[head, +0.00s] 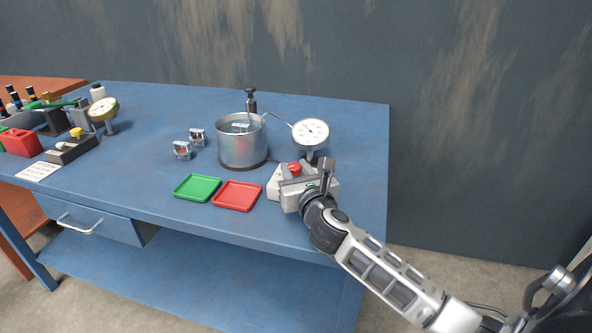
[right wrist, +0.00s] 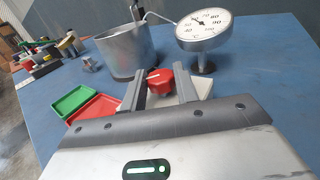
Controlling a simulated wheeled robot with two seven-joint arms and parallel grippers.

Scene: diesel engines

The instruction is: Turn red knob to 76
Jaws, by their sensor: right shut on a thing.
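The red knob (head: 294,168) sits on a pale box (head: 273,187) near the right front of the blue table. In the right wrist view the knob (right wrist: 159,81) has a light mark on top and lies between the two fingers. My right gripper (right wrist: 161,72) is shut on it; in the head view the gripper (head: 306,172) covers part of the box. A round white dial gauge (head: 311,131) stands behind the knob; it also shows in the right wrist view (right wrist: 205,27), with a dark needle toward the upper left. I cannot read its exact value. My left gripper is not in view.
A metal pot (head: 241,147) stands left of the gauge, with a thin tube between them. A green tray (head: 197,187) and a red tray (head: 237,196) lie left of the box. Two small parts (head: 182,151) sit behind the trays. The blue table's (head: 363,145) right side is clear.

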